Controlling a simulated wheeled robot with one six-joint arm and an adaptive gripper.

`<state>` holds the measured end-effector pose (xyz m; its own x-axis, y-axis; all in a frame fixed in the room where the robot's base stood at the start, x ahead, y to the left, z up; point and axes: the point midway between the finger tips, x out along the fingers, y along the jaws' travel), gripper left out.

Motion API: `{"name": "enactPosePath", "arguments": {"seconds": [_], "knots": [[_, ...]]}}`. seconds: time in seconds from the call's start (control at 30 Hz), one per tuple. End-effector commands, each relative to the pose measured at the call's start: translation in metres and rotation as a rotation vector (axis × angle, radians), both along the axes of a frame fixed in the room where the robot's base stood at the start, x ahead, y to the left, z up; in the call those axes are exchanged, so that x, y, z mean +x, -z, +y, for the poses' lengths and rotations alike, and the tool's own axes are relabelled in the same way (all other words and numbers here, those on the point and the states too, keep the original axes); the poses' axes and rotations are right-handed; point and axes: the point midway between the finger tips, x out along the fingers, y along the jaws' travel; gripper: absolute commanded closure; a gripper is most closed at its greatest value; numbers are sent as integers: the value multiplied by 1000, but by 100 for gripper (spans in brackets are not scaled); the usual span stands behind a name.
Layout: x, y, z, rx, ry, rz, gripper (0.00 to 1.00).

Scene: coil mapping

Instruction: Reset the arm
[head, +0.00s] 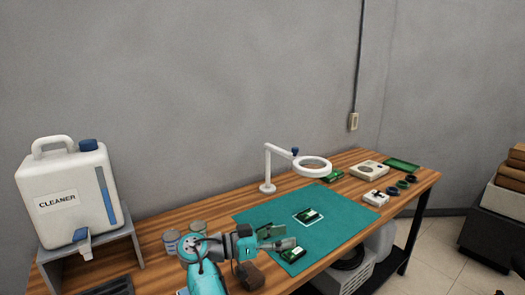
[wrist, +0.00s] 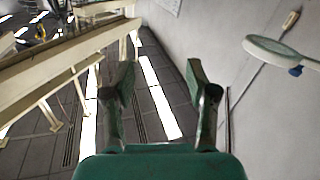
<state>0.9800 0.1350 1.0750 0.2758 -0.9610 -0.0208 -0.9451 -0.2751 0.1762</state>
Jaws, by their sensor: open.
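My gripper (head: 292,244) is above the teal mat (head: 343,215) in the head view, at the end of my teal and grey arm. In the wrist view my gripper (wrist: 158,82) has its two fingers spread wide with nothing between them. Past the fingers are the floor and the wall, so the gripper points away from the tabletop. Part of the mat is hidden behind my arm.
A white magnifier lamp (head: 268,187) stands behind the mat; its ring also shows in the wrist view (wrist: 252,46). A cleaner jug (head: 60,195) sits on a grey stand at left. Cans (head: 171,242) stand near my arm. Small parts and a green tray (head: 402,164) lie at right.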

Motion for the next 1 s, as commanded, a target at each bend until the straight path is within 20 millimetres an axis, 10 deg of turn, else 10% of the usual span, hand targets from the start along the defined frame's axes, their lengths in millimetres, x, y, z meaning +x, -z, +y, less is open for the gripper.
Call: {"name": "enactPosePath", "arguments": {"seconds": [0.47,1.0], "knots": [[-17,178,-71,7,-307,311,42],[-137,361,-130,96,-738,572,42]]}}
